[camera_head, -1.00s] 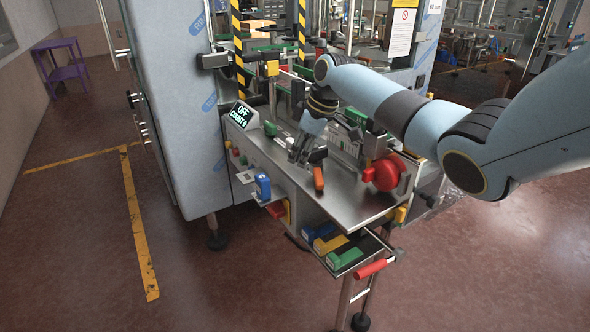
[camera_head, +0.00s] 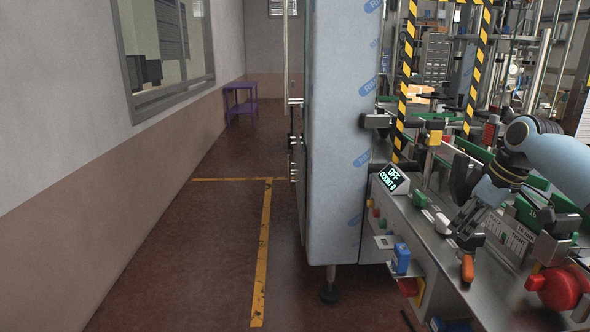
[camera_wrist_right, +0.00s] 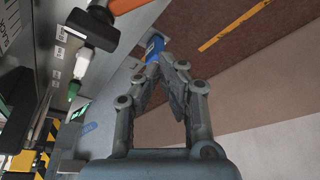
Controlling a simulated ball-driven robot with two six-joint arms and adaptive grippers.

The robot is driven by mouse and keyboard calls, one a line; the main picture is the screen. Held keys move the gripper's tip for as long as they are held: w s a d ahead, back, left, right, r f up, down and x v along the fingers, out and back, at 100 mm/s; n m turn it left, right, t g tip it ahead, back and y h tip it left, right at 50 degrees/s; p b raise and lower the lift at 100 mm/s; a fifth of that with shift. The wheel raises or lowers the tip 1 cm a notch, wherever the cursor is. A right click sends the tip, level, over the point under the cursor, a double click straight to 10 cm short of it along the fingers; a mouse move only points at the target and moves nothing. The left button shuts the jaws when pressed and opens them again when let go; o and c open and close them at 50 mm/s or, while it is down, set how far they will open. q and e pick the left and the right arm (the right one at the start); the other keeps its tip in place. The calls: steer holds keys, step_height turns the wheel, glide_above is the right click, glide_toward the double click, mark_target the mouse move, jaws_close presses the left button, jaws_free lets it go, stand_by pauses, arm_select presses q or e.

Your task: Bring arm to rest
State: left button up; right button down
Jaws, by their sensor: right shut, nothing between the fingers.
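My right arm (camera_head: 560,158) comes in from the right edge in the head view and reaches down over the steel machine table. My right gripper (camera_head: 458,234) hangs low over the table, beside a dark tool with an orange handle (camera_head: 467,268). In the right wrist view the gripper's fingertips (camera_wrist_right: 166,52) meet in a point with nothing between them. My left arm and left gripper do not show.
The steel table (camera_head: 440,262) carries a red knob (camera_head: 560,288) and a blue item (camera_head: 400,258) on its front. A display (camera_head: 393,179) reads OFF, COUNT 0. A tall machine cabinet (camera_head: 338,130) stands left of it. The floor with yellow lines (camera_head: 263,240) is clear.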

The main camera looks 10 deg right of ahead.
steer(key=s+a+f+h, duration=0.1)
steer(key=s+a+f, duration=0.7)
steer(key=s+a, duration=0.45)
steer(key=s+a+r+m+h, duration=0.1)
steer(key=s+a+r+m, duration=0.15)
steer(key=s, duration=0.75)
steer(key=s+a+r+m+h, duration=0.1)
steer(key=s+a+r+m, duration=0.15)
steer(key=s, duration=0.65)
step_height(320, 180, down, 36)
steer(key=s+d+g+b, duration=0.1)
steer(key=s+d+b, duration=0.2)
steer(key=b, duration=0.6)
steer(key=s+f+b, duration=0.3)
steer(key=s+f, duration=0.6)
steer(key=f, duration=0.2)
steer(key=s+f+g+b, duration=0.1)
steer(key=s+f+b, duration=0.3)
steer(key=s+f, duration=0.5)
step_height(320, 180, down, 2)
steer(key=shift+d+f+m, duration=0.15)
steer(key=shift+d+m, duration=0.25)
steer(key=shift+d, duration=0.05)
